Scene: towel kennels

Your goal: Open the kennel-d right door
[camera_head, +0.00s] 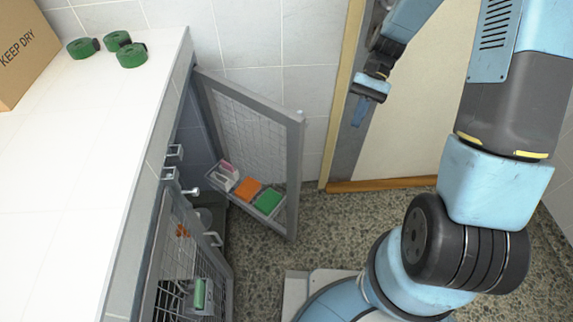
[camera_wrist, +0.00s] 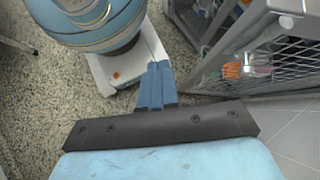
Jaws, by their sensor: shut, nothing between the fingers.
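A grey-framed wire-mesh door (camera_head: 293,180) stands swung wide open from the counter front. No label shows which is the kennel-d right door. Mesh doors also show at the upper right of the wrist view (camera_wrist: 283,75). My gripper (camera_head: 358,112) is shut and empty, pointing down, right of the wide-open door and apart from it. Its blue fingers are together in the wrist view (camera_wrist: 155,78).
The open door carries a tray with pink, orange (camera_head: 248,189) and green (camera_head: 268,200) items. Metal latch parts (camera_head: 172,173) sit at the counter front. Green rolls (camera_head: 131,55) and a cardboard box (camera_head: 25,45) are on the white counter (camera_head: 90,130). Speckled floor (camera_head: 255,255) is open beyond the doors.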

